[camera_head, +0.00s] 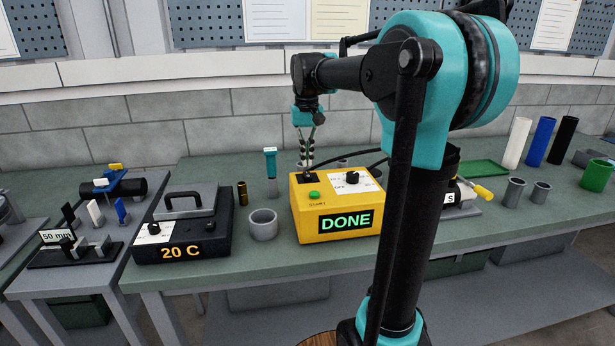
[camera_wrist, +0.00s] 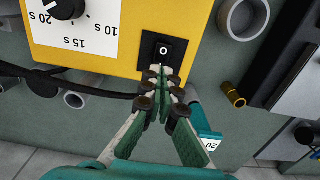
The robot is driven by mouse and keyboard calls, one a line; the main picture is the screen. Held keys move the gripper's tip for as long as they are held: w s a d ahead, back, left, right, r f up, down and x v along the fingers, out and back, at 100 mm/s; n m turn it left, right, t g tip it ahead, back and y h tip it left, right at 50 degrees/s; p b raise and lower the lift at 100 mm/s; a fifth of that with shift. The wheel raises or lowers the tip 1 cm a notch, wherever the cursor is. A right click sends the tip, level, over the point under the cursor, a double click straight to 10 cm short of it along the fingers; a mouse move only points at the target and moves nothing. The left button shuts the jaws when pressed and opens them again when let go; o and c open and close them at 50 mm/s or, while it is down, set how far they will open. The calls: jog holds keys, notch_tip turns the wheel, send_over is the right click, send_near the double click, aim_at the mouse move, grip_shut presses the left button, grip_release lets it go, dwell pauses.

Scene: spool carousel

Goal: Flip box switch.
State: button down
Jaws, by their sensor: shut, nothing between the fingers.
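The yellow box (camera_head: 305,225) stands on the green bench and its front display reads DONE. The switch also shows at the back left of the box top in the head view (camera_head: 308,178). My gripper (camera_wrist: 160,72) is shut and empty, its fingertips close to the edge of the switch. I cannot tell whether they touch it. In the head view my gripper (camera_head: 307,166) points down just above the switch.
A green START button (camera_head: 314,194) and a black dial (camera_head: 352,177) share the box top. A grey cup (camera_head: 263,225) and a black 20 C case (camera_head: 180,235) stand to the left. A teal-capped tool (camera_head: 271,165) stands behind the cup. A black cable (camera_wrist: 90,88) runs behind the box.

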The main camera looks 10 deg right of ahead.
aim_at(307, 173)
jog(key=shift+r, duration=2.2)
